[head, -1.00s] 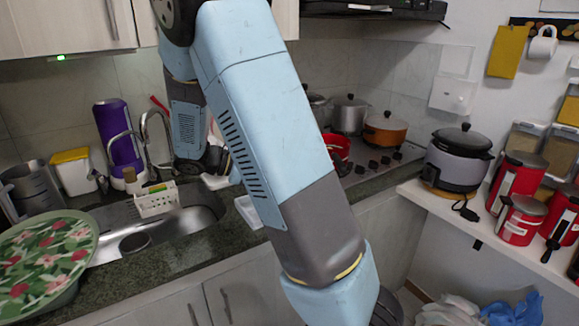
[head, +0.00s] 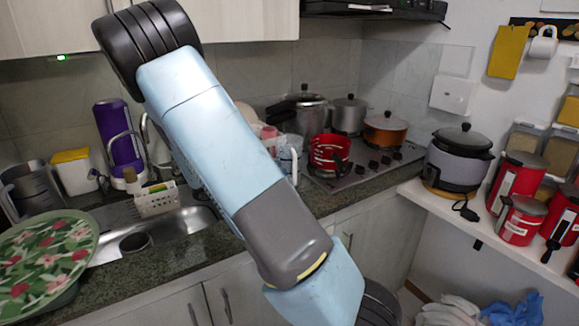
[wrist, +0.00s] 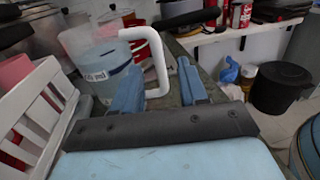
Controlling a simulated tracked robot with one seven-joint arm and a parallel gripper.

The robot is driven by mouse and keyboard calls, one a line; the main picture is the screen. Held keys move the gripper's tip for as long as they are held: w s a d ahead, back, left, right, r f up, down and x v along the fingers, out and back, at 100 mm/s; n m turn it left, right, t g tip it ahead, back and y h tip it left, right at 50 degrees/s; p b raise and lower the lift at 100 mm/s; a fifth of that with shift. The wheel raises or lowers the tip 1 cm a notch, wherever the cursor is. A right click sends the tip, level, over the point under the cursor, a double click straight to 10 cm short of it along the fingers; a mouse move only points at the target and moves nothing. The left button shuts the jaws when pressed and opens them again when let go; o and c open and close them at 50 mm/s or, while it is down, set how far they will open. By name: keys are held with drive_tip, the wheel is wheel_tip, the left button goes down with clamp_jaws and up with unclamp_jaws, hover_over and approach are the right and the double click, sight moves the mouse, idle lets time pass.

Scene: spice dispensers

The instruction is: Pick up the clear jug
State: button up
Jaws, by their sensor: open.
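The clear jug (wrist: 103,68) stands upright in the wrist view, with a blue band, printed marks and a thick white handle. It also shows partly in the head view (head: 290,148), on the counter behind my arm. In the wrist view my gripper (wrist: 158,70) is open, and the white handle appears between its two fingers, with the jug's body to the left. I cannot tell whether a finger touches the handle. My gripper is hidden behind my arm in the head view.
A white slatted rack (wrist: 35,115) is close on the left in the wrist view. The red pot (head: 329,152) and stove (head: 350,178) are right of the jug in the head view. The sink (head: 195,218) is left. A black bin (wrist: 282,88) stands on the floor.

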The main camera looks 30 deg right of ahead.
sight(295, 165)
drive_tip(key=shift+s+d, duration=0.15)
drive_tip(key=shift+d, duration=1.6)
drive_tip(key=shift+s+d, duration=0.15)
drive_tip(key=shift+d, duration=1.55)
drive_tip(key=shift+c, duration=0.3)
clamp_jaws()
